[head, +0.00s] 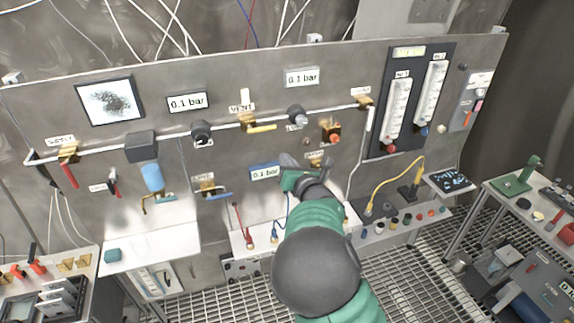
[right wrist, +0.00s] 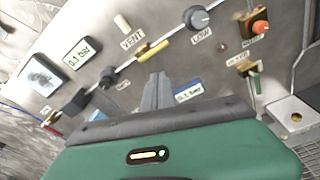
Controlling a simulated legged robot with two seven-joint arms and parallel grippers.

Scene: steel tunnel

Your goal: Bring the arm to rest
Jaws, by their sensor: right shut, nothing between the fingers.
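My right arm (head: 316,268), green and dark grey, reaches up from the bottom of the head view toward the panel. Its gripper (head: 290,162) is shut and empty, in front of the lower middle of the panel (head: 225,90). It is close to a blue-framed 0.1 bar display (head: 264,172), partly overlapping its right side. In the right wrist view the grey fingers (right wrist: 157,90) point at the panel, left of that display (right wrist: 188,93). I cannot tell whether they touch the panel. My left gripper is not in view.
A yellow-handled VENT valve (head: 260,127), dark knobs (head: 297,115) and an orange knob (head: 333,136) sit above the gripper. A yellow cable (head: 392,177) is at right. Shelves with small items (head: 150,246) and a bench (head: 520,190) stand at the sides, over grating (head: 425,270).

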